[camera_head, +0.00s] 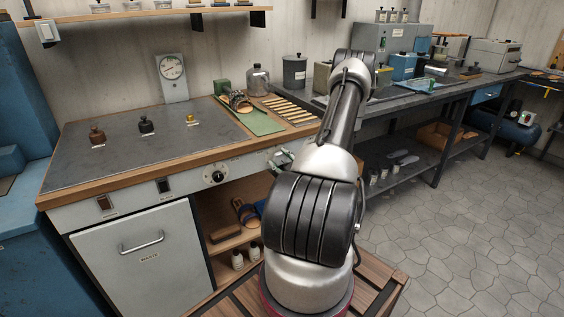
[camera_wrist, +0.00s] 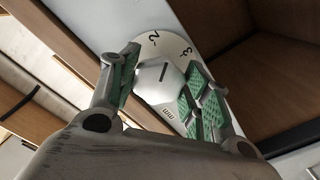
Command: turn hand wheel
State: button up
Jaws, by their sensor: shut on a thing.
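The hand wheel (camera_wrist: 160,82) is a pale, rounded knob with a dark index line, in the middle of the wrist view. In the head view my gripper (camera_head: 281,158) is at the right end of the bench's front panel, and the wheel is hidden there. The lower part of the dial is covered by my fingers.
The workbench (camera_head: 130,172) has several small knobs on its top and a black dial (camera_head: 216,176) on its front. An open shelf (camera_head: 228,240) with bottles and tools lies below.

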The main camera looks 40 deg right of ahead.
jog(key=m, duration=0.6)
jog(key=shift+a+f, duration=0.15)
dwell(0.4)
jog(key=o, duration=1)
jog(key=shift+s, duration=0.1)
jog(key=v, duration=1.1)
jog(key=shift+s, duration=0.4)
jog(key=shift+a, duration=0.1)
